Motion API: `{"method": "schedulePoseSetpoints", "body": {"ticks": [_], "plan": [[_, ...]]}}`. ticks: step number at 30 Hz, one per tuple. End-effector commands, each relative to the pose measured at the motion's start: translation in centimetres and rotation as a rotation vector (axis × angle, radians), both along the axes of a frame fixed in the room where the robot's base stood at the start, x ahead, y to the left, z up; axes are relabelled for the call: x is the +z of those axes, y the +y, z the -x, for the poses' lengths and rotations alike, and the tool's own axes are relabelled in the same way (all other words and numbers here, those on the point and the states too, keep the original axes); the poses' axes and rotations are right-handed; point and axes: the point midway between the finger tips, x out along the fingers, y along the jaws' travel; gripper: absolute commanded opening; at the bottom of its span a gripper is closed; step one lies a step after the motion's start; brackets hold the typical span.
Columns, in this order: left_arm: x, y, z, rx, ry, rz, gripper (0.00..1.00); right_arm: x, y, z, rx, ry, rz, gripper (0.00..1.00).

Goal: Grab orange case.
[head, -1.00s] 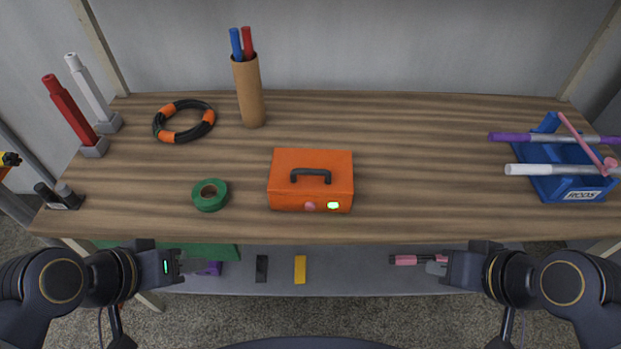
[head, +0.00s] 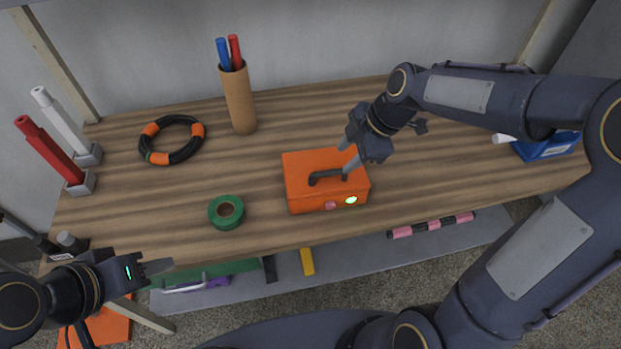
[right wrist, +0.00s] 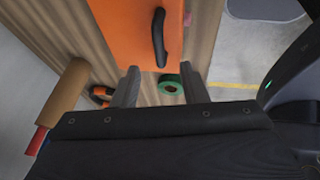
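The orange case (head: 318,196) sits on the wooden table near the middle. It has a black handle (head: 327,175) on top and a green light and reddish button on its front. My right gripper (head: 350,165) is over the case, its fingers pointing down at the handle. In the right wrist view my right gripper (right wrist: 160,66) is open, and one end of the handle (right wrist: 158,38) shows between its fingertips. I cannot tell whether they touch it. My left gripper (head: 160,267) is in front of the table, away from the case; its finger gap is not clear.
Green tape (head: 226,212) lies left of the case. A black-orange ring (head: 172,140) and a brown cup with rods (head: 239,100) stand farther back. Red (head: 50,150) and white (head: 66,125) rods stand at left. A blue bin (head: 545,147) is at right, partly behind my right arm.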

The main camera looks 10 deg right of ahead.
Motion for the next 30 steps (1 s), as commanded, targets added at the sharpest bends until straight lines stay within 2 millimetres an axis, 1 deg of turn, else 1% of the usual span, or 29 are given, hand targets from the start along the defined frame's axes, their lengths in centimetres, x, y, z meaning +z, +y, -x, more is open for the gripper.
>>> {"method": "schedulePoseSetpoints", "body": {"ticks": [6,10,13,16,20,26,30], "plan": [[0.3,0.0,0.0,0.0,0.0,0.0,0.4,-2.1,0.9,-0.4,0.009,0.002,0.002,0.4],[0.8,0.0,0.0,0.0,0.0,0.0,0.4,-3.4,1.7,-0.7,0.01,0.003,0.002,0.4],[1.4,0.0,0.0,0.0,0.0,0.0,0.4,-4.8,2.4,-1.1,0.01,0.004,0.002,0.4],[1.4,0.0,0.0,0.0,0.0,0.0,0.4,-6.1,2.8,-1.4,0.007,0.002,0.001,0.4],[1.5,0.0,0.0,0.0,0.0,0.0,0.4,-6.8,3.1,-1.6,0.006,-0.001,0.001,0.4],[1.5,0.0,0.0,0.0,0.0,0.0,0.4,-6.8,3.1,-1.6,0.005,-0.002,0.001,0.4],[1.5,0.0,0.0,0.0,0.0,0.0,0.4,-6.8,3.1,-1.6,0.005,-0.002,0.001,0.21]]}}
